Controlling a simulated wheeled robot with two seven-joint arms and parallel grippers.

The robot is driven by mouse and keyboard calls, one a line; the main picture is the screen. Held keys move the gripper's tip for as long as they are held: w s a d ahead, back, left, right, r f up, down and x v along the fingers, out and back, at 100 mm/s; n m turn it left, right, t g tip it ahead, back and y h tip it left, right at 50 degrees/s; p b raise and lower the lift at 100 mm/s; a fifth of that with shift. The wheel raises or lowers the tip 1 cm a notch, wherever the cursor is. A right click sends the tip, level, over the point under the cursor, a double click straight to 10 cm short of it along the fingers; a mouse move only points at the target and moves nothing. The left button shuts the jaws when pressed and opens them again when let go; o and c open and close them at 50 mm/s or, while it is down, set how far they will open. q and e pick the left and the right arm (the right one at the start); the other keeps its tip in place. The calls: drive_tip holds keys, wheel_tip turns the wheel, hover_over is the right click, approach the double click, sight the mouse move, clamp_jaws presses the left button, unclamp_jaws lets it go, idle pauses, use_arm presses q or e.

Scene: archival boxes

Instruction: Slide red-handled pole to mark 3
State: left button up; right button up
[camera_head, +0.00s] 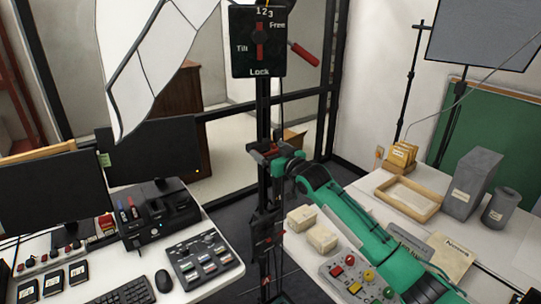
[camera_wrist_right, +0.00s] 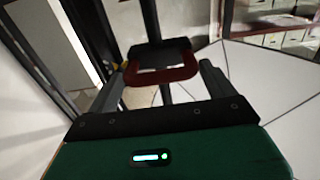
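A dark upright pole (camera_head: 263,110) stands mid-picture in the head view. Its black panel (camera_head: 258,42) reads 1 2 3, Free, Tilt and Lock, with a red pointer (camera_head: 259,41) near its middle. A red lever (camera_head: 303,53) sticks out right of the panel. A red handle is on the pole lower down; in the wrist view this red handle (camera_wrist_right: 165,76) is a wide loop. My right gripper (camera_head: 270,152) is at this handle, its fingers apart on either side of it in the wrist view (camera_wrist_right: 163,66). Contact is unclear. My left gripper is out of view.
A desk with monitors (camera_head: 50,187), a button console (camera_head: 203,257) and a keyboard (camera_head: 122,293) stands left. The right table holds a wooden tray (camera_head: 410,197), grey boxes (camera_head: 470,183) and a control panel (camera_head: 352,277). A pale reflector (camera_head: 150,55) hangs upper left.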

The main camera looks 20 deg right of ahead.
drive_tip(key=shift+o, duration=0.4)
drive_tip(key=shift+f, duration=0.1)
drive_tip(key=shift+s+d+f+b, duration=0.15)
drive_tip(key=shift+s+f+b, duration=0.2)
drive_tip(key=shift+s, duration=0.2)
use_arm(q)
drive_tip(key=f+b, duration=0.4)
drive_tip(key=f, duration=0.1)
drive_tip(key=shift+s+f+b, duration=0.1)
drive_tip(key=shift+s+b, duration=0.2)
use_arm(e)
drive_tip(key=v, duration=1.2)
drive_tip(key=shift+s+r, duration=0.35)
drive_tip(key=shift+r, duration=0.15)
drive_tip(key=shift+d, duration=0.1)
